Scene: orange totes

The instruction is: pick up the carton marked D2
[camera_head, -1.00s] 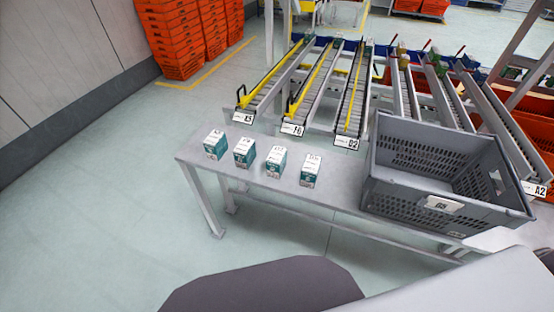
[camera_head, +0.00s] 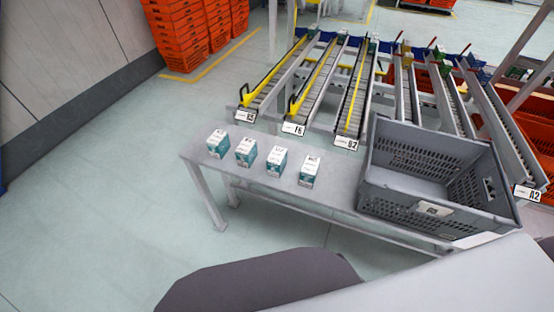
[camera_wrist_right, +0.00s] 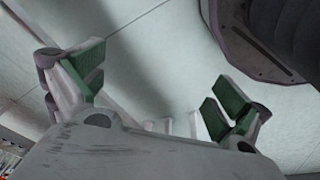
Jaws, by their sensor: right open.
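Several white and teal cartons stand in a row on the grey table: the leftmost carton (camera_head: 217,143), the second carton (camera_head: 246,152), the third carton (camera_head: 276,161) and the rightmost carton (camera_head: 309,172). Their top marks are too small to read surely, so I cannot tell which is D2. My right gripper (camera_wrist_right: 155,95) is open in the right wrist view, with its green-padded fingers wide apart and nothing between them. No carton shows in that view. Neither gripper shows in the head view, and my left gripper is not in view.
The table (camera_head: 335,190) also bears a large grey crate (camera_head: 400,200) right of the cartons. Behind it are sloping roller lanes with signs, one apparently D2 (camera_head: 347,143). Stacked orange totes (camera_head: 185,35) stand far left. The floor left of the table is clear.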

